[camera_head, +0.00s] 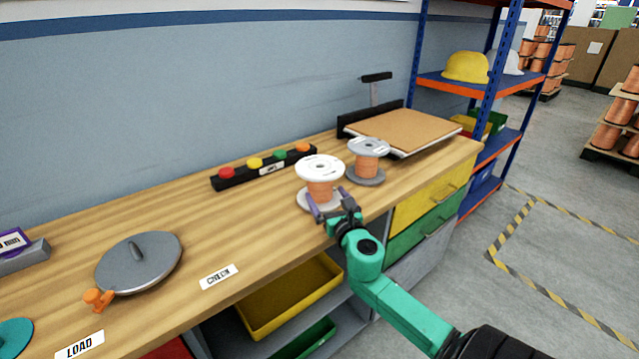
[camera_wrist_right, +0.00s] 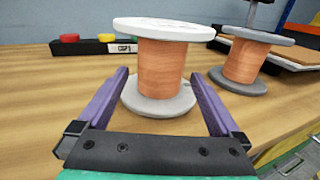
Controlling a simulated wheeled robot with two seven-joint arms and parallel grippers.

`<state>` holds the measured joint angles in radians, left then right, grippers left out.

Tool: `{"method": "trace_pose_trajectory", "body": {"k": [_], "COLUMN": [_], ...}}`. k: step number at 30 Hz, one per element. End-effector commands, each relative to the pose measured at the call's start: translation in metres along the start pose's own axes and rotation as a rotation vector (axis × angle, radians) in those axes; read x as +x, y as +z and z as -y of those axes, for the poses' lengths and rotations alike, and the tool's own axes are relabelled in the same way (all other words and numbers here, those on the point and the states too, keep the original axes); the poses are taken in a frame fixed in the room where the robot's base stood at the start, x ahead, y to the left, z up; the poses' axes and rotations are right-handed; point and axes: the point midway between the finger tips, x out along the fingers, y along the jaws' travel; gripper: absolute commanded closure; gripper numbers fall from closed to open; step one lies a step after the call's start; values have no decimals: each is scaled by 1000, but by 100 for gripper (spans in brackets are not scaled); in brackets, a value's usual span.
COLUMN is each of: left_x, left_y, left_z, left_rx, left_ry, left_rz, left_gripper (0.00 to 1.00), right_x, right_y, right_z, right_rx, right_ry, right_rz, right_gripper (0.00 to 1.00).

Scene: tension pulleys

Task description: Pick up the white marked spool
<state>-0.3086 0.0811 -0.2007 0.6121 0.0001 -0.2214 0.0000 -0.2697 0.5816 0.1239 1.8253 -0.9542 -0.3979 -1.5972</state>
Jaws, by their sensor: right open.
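The white marked spool (camera_head: 319,176) stands upright on the wooden workbench, with a white top flange, copper winding and a light grey base. It also shows in the right wrist view (camera_wrist_right: 162,65), straight ahead. My right gripper (camera_head: 328,204) is open, low at the bench, with its purple fingers pointing at the spool. In the right wrist view the fingers (camera_wrist_right: 160,90) reach to either side of the spool's lower part, with gaps visible; I cannot tell whether they touch it. A grey-topped spool (camera_head: 368,162) stands close behind to the right. My left gripper is not in view.
A black strip with coloured buttons (camera_head: 265,166) lies behind to the left. A brown-topped platform (camera_head: 403,130) stands at the back right. A grey disc (camera_head: 138,262) and a CHECK label (camera_head: 219,277) lie to the left. The bench between disc and spool is mostly clear.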

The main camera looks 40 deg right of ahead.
Motion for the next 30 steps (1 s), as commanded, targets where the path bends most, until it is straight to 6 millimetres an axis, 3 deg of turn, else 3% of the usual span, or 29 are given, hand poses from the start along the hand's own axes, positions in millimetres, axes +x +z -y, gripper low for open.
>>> {"method": "trace_pose_trajectory", "body": {"k": [7,14,17,22,23,30], "left_x": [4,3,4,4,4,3], "left_y": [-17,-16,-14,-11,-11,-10], "left_z": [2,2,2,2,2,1], "left_rx": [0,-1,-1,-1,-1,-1], "left_ry": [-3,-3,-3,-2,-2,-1], "left_rz": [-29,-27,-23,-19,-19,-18], "left_gripper": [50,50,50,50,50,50], "right_x": [42,47,47,47,47,47], "right_y": [-2,-2,-2,-2,-2,0], "right_z": [1,1,1,1,1,1], "right_rx": [1,0,0,0,0,0], "right_ry": [-1,0,0,0,0,0], "right_rz": [2,0,0,-1,-1,3], "right_gripper": [0,0,31,96,100,100]}}
